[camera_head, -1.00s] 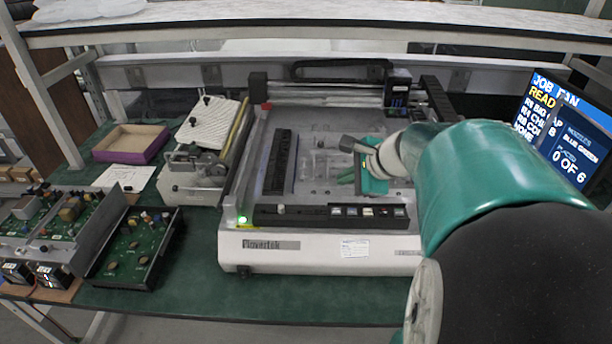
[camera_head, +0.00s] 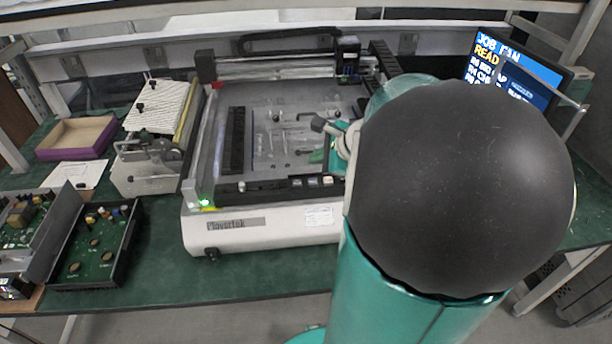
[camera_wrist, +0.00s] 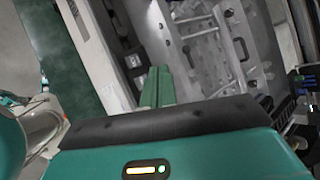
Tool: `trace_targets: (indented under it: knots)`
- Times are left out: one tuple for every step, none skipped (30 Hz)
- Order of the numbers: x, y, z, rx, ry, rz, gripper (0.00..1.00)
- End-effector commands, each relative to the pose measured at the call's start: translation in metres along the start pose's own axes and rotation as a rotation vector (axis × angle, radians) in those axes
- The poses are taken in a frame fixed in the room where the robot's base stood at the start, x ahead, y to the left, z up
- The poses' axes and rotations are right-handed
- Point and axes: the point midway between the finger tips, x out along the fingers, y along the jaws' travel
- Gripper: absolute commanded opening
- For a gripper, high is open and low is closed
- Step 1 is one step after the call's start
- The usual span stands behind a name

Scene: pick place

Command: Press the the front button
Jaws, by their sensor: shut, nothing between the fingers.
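The machine (camera_head: 265,230) has a white front and a dark front strip carrying a row of small light buttons (camera_head: 312,182) towards its right. The right end of the strip is hidden behind my arm in the head view. In the wrist view, the strip's light buttons (camera_wrist: 133,62) lie just left of my gripper (camera_wrist: 158,72). My gripper has green fingers, shut together and empty. In the head view it shows only partly, as a green tip (camera_head: 317,157) over the machine bed, behind the button strip. I cannot tell whether it touches anything.
A green lamp (camera_head: 206,203) glows at the strip's left end. A purple-edged box (camera_head: 75,138), a small white-topped device (camera_head: 150,135) and circuit boards (camera_head: 95,240) stand left of the machine. A monitor (camera_head: 515,75) is at the right. A shelf edge runs behind.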

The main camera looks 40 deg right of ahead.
Motion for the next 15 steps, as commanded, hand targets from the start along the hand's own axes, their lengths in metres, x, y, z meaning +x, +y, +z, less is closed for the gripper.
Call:
trace_targets:
  knots:
    - [0.005, 0.004, -0.004, 0.003, 0.001, 0.003, 0.00]
    - [0.008, 0.007, -0.006, 0.004, 0.001, 0.003, 0.00]
    - [0.012, 0.010, -0.009, 0.003, 0.001, 0.004, 0.00]
    - [0.014, 0.011, -0.010, 0.002, 0.000, 0.003, 0.00]
    - [0.017, 0.013, -0.012, 0.002, 0.000, 0.003, 0.00]
    - [0.020, 0.015, -0.014, 0.001, 0.000, 0.003, 0.00]
    - [0.022, 0.016, -0.016, 0.002, 0.000, 0.002, 0.00]
    - [0.024, 0.018, -0.017, 0.002, 0.000, 0.002, 0.00]
    - [0.026, 0.019, -0.019, 0.000, 0.001, 0.002, 0.00]
    - [0.027, 0.020, -0.019, 0.001, 0.001, 0.002, 0.00]
    - [0.028, 0.021, -0.020, 0.001, 0.001, 0.001, 0.00]
    - [0.029, 0.021, -0.021, 0.000, 0.001, 0.001, 0.00]
    - [0.029, 0.022, -0.021, -0.001, 0.001, 0.001, 0.00]
    - [0.030, 0.022, -0.022, -0.001, 0.001, 0.001, 0.00]
    - [0.030, 0.022, -0.022, -0.001, 0.001, 0.001, 0.00]
